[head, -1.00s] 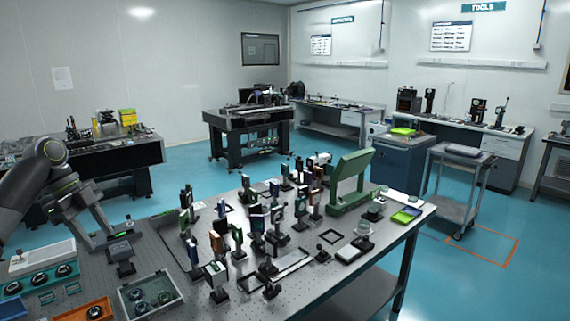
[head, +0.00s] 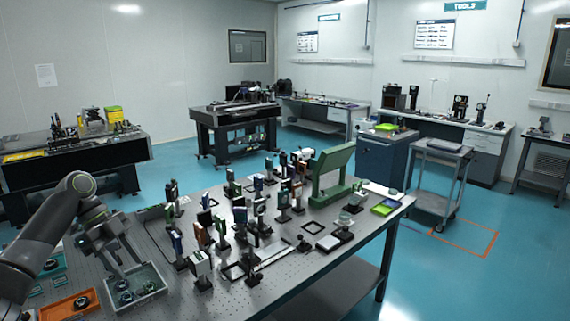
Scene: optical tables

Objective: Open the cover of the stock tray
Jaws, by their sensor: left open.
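My left gripper (head: 118,266) is open and points down at the front left of the optical table (head: 215,297). Its fingers appear just above or behind the back-left edge of a grey open tray (head: 160,272) holding several dark round parts. I cannot tell whether they touch it. An orange tray (head: 92,307) with a dark part lies left of it, and a teal tray (head: 60,281) is partly hidden by my left arm. I cannot tell which is the stock tray, and no closed cover is clearly visible. My right gripper is out of view.
Several upright optic mounts crowd the table's middle, with a green frame (head: 318,189) behind them. A yellow-green tray (head: 383,209) lies near the right edge. A grey cart (head: 443,147) stands beyond, with open blue floor between.

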